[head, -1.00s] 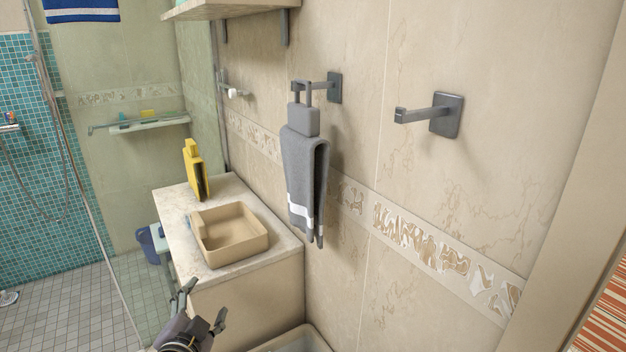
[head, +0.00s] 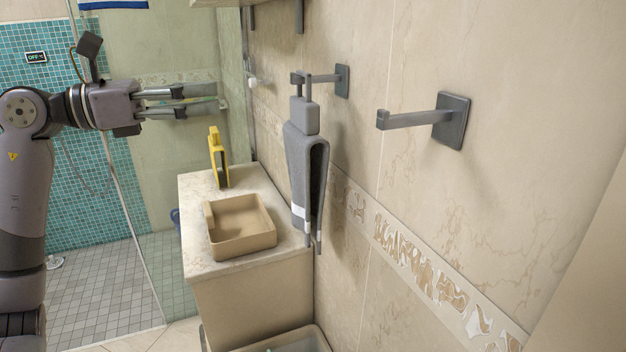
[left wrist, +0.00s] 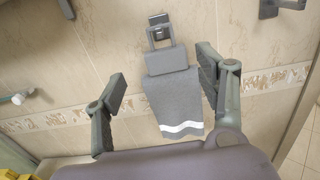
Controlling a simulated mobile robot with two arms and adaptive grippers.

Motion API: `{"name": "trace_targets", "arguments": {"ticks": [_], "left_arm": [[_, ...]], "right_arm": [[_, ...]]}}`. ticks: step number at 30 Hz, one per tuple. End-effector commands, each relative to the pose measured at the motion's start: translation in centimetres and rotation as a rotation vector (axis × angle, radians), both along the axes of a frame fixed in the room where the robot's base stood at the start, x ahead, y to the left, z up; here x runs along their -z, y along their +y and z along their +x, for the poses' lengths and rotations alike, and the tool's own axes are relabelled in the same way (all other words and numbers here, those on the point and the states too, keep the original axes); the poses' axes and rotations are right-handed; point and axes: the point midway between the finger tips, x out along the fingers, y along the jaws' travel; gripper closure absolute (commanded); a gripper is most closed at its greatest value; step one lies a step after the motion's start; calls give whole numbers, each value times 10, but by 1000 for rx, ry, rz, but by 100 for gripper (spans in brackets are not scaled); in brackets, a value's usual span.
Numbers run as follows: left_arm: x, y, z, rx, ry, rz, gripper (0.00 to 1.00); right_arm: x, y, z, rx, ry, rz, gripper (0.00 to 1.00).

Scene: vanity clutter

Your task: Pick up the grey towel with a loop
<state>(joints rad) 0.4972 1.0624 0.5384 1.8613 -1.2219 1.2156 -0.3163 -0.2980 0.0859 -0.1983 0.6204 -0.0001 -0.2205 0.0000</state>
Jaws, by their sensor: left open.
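The grey towel (head: 306,170) with a white stripe hangs on the wall in the head view. Its grey loop (head: 303,88) is over a dark wall hook (head: 340,80). My left gripper (head: 217,97) is open and empty, pointing right toward the towel with a gap between them. In the left wrist view the towel (left wrist: 174,98) hangs beyond and between the two spread fingers, with its loop (left wrist: 158,36) and hook above. My right gripper is not in view.
A second, empty wall hook (head: 440,118) is at the right. Below stand a vanity counter (head: 196,185) with a beige basin (head: 240,245) and a yellow object (head: 217,158). A shelf edge is at the top. Air before the wall is free.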

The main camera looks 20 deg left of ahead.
Motion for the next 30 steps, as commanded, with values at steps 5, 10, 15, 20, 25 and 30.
{"name": "trace_targets", "arguments": {"ticks": [5, 10, 15, 20, 25, 30], "left_arm": [[-5, -23, 24, 4, 2, 3, 35], [-6, -48, 52, 5, 1, 0, 35], [-4, -67, 74, 4, 2, -1, 35], [-1, -75, 82, 3, 1, 1, 35], [-3, -87, 96, 5, 2, -2, 35], [-3, -105, 116, 5, 2, -2, 35]], "right_arm": [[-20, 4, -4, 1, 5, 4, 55], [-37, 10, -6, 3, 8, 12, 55], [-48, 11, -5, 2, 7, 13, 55], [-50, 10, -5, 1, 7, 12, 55], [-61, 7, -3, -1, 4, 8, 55], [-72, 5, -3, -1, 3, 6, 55]]}}
